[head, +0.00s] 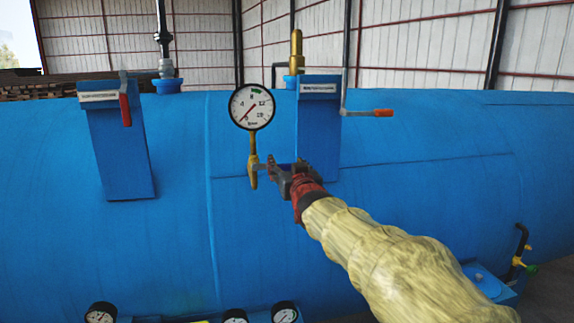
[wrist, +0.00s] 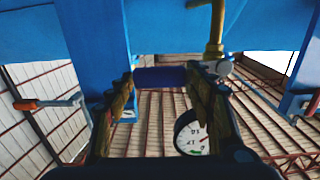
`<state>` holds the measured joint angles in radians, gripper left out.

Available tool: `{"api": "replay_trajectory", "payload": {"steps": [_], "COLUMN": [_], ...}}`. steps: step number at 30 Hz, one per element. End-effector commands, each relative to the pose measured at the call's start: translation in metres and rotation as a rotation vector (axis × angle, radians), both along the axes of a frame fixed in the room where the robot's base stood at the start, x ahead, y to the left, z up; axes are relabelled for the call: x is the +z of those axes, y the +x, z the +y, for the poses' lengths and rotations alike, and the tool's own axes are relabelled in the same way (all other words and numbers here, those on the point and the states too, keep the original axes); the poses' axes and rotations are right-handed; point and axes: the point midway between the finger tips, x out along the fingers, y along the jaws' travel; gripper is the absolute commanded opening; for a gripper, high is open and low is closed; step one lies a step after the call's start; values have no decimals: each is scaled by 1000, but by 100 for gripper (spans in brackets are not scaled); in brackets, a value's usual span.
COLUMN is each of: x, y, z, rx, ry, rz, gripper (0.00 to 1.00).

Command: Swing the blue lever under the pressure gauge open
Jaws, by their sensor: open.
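The pressure gauge (head: 251,106) has a white round face and stands on a brass stem in front of the blue tank. Below it is a brass valve (head: 253,172), which also shows in the wrist view (wrist: 215,30). The dark blue lever (wrist: 160,77) runs sideways from the valve; in the head view it is mostly hidden by my gripper. My gripper (head: 277,167) is open at the lever, just right of the valve. In the wrist view, which looks upside down, the lever lies across the gap between my fingertips (wrist: 163,84). I cannot tell whether they touch it.
A blue bracket (head: 318,130) stands just behind and right of my gripper, with a red-handled crank (head: 370,113) on its right. Another blue bracket (head: 120,150) with a red handle (head: 125,110) is at left. Small gauges (head: 285,313) line the bottom.

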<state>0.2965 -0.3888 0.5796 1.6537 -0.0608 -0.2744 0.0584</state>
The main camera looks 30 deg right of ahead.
Motion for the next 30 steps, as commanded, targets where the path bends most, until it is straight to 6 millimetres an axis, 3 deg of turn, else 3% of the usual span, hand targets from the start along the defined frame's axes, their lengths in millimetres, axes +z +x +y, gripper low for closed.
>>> {"api": "replay_trajectory", "payload": {"steps": [30], "x": [0], "y": [0], "z": [0], "rx": [0], "ry": [0], "rz": [0], "gripper": [0]}}
